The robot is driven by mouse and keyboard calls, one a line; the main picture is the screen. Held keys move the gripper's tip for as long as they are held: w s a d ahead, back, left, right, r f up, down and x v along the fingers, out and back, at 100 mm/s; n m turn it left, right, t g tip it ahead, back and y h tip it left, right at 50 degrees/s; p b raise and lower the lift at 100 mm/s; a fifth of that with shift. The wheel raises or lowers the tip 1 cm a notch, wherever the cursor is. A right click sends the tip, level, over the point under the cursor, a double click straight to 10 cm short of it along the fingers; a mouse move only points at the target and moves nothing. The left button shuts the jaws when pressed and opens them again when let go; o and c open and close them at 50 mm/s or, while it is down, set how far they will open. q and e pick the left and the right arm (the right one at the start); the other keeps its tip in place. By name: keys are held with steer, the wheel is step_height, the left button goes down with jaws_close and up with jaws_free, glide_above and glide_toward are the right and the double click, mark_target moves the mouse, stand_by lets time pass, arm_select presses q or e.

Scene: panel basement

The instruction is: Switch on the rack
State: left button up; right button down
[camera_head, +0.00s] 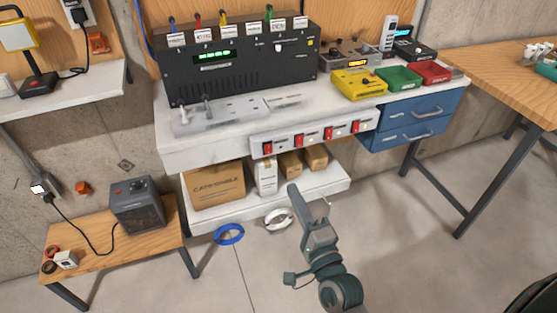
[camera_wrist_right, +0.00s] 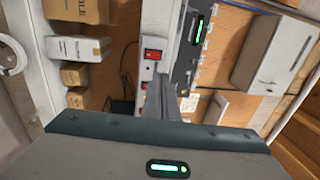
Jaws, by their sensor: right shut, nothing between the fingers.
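A black rack-like unit (camera_head: 240,65) stands on the white bench (camera_head: 205,143), with lit green digits on its front and labelled coloured cables on top. It also shows in the right wrist view (camera_wrist_right: 184,70). A pale strip (camera_head: 285,143) on the bench's front edge carries several red rocker switches (camera_head: 267,149). One red switch (camera_wrist_right: 152,55) shows clearly in the right wrist view, just beyond the fingertips. My right gripper (camera_head: 294,190) is shut and empty, in front of the bench and lower than the strip in the head view. Contact with a switch is not visible. My left gripper is out of view.
Yellow (camera_head: 358,84), green (camera_head: 399,79) and red (camera_head: 431,72) boxes stand on the bench's right. Blue drawers (camera_head: 412,122) hang below them. Cartons (camera_head: 217,186) fill the lower shelf. A small heater (camera_head: 138,205) stands on a low table (camera_head: 118,257). The floor at right is clear.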

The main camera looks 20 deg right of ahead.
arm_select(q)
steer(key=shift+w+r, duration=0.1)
arm_select(e)
steer(key=shift+w, duration=0.1)
steer(key=p, duration=0.1)
glide_toward(271, 145)
steer(key=w+p, duration=0.1)
steer(key=w, duration=0.1)
steer(key=w+r+p, duration=0.1)
steer(key=w, duration=0.2)
steer(key=shift+a, duration=0.15)
steer(key=shift+w, duration=0.65)
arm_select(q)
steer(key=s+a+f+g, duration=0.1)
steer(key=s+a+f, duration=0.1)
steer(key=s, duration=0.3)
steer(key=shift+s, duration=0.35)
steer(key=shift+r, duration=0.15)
